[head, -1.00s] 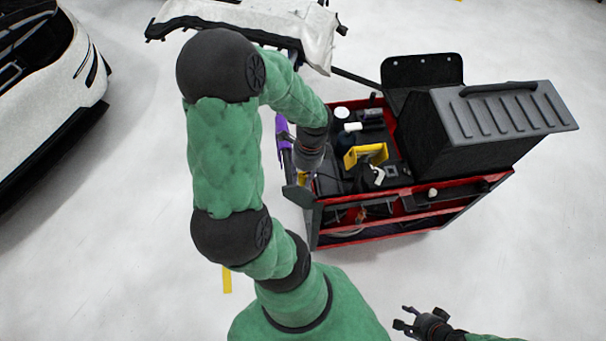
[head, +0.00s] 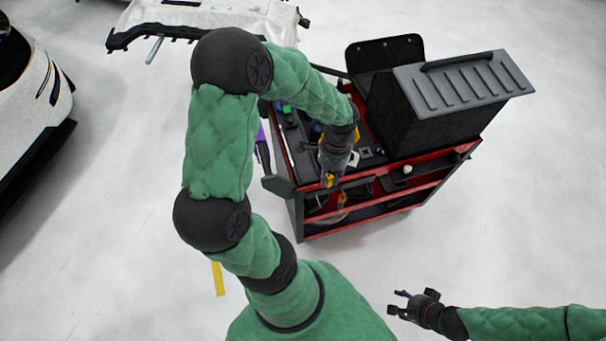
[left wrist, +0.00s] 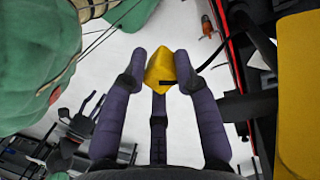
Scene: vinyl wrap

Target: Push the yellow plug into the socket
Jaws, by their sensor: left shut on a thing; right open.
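The yellow plug (left wrist: 163,68) is a small angular yellow piece between the purple fingertips of my left gripper (left wrist: 160,72) in the left wrist view. In the head view my left gripper (head: 328,181) is shut on it, over the near left part of the red and black tool cart (head: 375,215). The plug shows there only as a small yellow patch (head: 329,180). My right gripper (head: 398,302) is open and empty, low over the floor at the lower right. I cannot make out the socket in either view.
A black case with a ribbed grey lid (head: 465,80) stands on the cart's right side. A large yellow thing (left wrist: 300,95) fills the right edge of the left wrist view. A white car (head: 35,90) stands at left, a white panel (head: 205,18) at the back.

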